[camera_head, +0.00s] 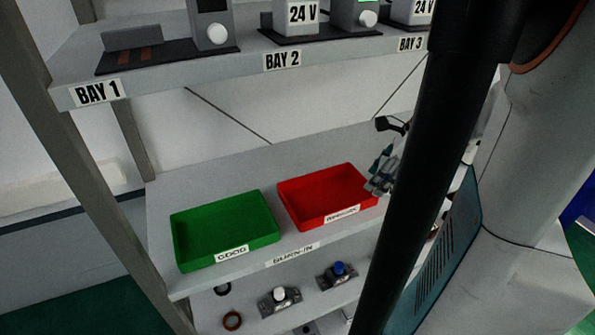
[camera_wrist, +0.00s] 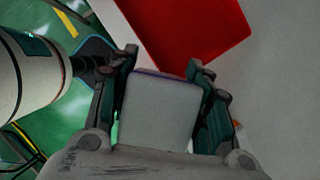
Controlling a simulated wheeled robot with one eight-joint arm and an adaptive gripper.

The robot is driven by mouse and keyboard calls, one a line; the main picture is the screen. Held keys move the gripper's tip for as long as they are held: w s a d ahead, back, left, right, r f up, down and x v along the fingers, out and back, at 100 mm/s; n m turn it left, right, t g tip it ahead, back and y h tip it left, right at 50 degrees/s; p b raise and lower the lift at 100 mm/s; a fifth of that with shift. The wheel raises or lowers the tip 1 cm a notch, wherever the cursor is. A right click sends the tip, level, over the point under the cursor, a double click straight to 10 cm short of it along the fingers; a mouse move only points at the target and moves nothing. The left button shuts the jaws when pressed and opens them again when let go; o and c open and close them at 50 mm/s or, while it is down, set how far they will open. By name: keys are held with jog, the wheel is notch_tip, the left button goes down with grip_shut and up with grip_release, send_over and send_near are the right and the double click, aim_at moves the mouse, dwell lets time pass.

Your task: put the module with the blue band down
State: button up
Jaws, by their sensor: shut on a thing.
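My gripper (camera_wrist: 165,66) is shut on a pale grey block-shaped module (camera_wrist: 158,112), with a finger on each side of it. A thin dark purple-blue strip shows along the module's far edge; the rest of any band is hidden. In the head view my gripper (camera_head: 381,176) is at the right end of the red tray (camera_head: 300,217), partly behind my dark arm link. The module can hardly be made out there. In the wrist view the red tray (camera_wrist: 190,35) lies beyond the fingertips. A green tray (camera_head: 187,256), labelled GOOD, stands left of the red one.
Both trays look empty and stand on a grey shelf (camera_head: 172,196) labelled BURN-IN. Above is a shelf with BAY 1, BAY 2 and BAY 3 (camera_head: 165,75) and devices. Below, a lower shelf holds fittings with a white knob (camera_head: 279,296) and a blue knob (camera_head: 339,270).

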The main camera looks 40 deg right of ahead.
jog(key=w+a, duration=0.2)
jog(key=w, duration=0.2)
jog(key=w+a+f, duration=0.1)
jog(key=w+a, duration=0.2)
jog(key=w, duration=0.1)
jog(key=w+a+f, duration=0.1)
jog(key=w+a, duration=0.1)
jog(key=w, duration=0.2)
jog(key=shift+w+a+b, duration=0.2)
jog(key=shift+a+b, duration=0.1)
jog(key=shift+b, duration=0.05)
jog(key=shift+s+d+f, duration=0.1)
jog(key=shift+s+f, duration=0.1)
jog(key=shift+f, duration=0.15)
jog(key=shift+w+f+b, duration=0.1)
jog(key=shift+f+b, duration=1.45)
jog(key=shift+f, duration=0.6)
jog(key=shift+f, duration=0.2)
jog(key=o, duration=1.3)
jog(key=shift+r, duration=0.1)
jog(key=shift+r, duration=0.1)
